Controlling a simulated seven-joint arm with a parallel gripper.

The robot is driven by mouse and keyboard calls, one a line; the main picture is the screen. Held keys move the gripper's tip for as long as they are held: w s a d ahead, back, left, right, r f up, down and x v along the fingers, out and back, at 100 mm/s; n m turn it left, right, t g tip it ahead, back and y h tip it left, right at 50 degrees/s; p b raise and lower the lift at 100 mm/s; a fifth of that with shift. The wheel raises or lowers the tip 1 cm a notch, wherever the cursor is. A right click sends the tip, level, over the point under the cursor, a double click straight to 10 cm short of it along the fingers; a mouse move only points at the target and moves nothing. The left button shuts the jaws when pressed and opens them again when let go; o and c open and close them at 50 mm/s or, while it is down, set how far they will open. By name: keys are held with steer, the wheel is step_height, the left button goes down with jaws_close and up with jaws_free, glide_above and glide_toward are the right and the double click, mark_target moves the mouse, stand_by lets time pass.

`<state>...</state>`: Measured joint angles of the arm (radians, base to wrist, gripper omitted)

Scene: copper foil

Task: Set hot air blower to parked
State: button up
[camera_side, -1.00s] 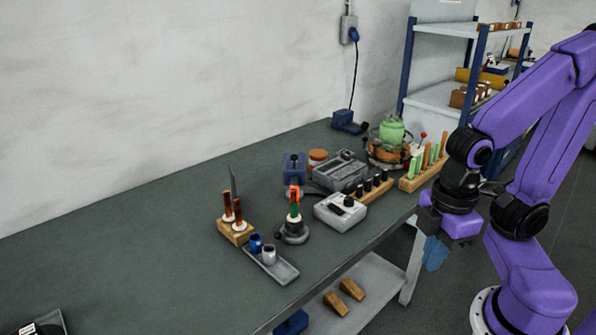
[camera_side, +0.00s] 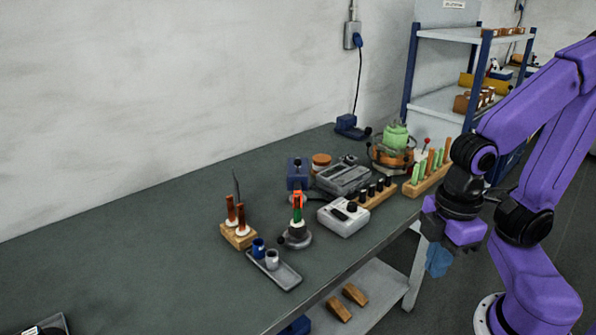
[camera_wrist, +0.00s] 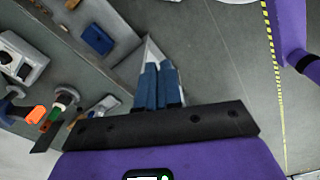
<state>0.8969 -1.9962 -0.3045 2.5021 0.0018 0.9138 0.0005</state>
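A tool with a green body and a bright orange top (camera_side: 297,206), which looks like the hot air blower, stands upright in a round grey base (camera_side: 297,238) on the bench. Its orange end also shows at the left of the wrist view (camera_wrist: 36,115). I cannot tell its switch setting. My gripper (camera_side: 437,262) hangs off the bench's front edge, to the right of the tool and well apart from it. Its blue fingers (camera_wrist: 158,86) lie side by side, with nothing seen between them.
A light grey control box with a black knob (camera_side: 343,216) stands right of the tool. A tray with two cups (camera_side: 285,278) and a wooden block with upright rods (camera_side: 238,238) stand left. Racks and a green pot (camera_side: 396,135) stand at the right. The bench's left is mostly clear.

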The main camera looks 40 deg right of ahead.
steer(key=o, duration=0.5)
steer(key=shift+w+a+f, duration=0.1)
steer(key=shift+w, duration=0.05)
steer(key=shift+o, duration=0.7)
steer(key=w+a+f+m+t+y, duration=0.1)
steer(key=w+f, duration=0.1)
steer(key=w, duration=0.4)
steer(key=w+a+f+m+t+y, duration=0.1)
steer(key=w+a+m+t, duration=0.1)
steer(key=w, duration=0.4)
steer(key=shift+f, duration=0.35)
steer(key=m+t+y, duration=0.2)
steer(key=m+t, duration=0.7)
steer(key=t, duration=0.5)
glide_toward(298, 161)
steer(key=x, duration=0.7)
steer(key=f+x, duration=0.1)
steer(key=x, duration=0.2)
steer(key=shift+w+d, duration=0.25)
steer(key=shift+w, duration=0.05)
steer(key=shift+r, duration=0.1)
jaws_close()
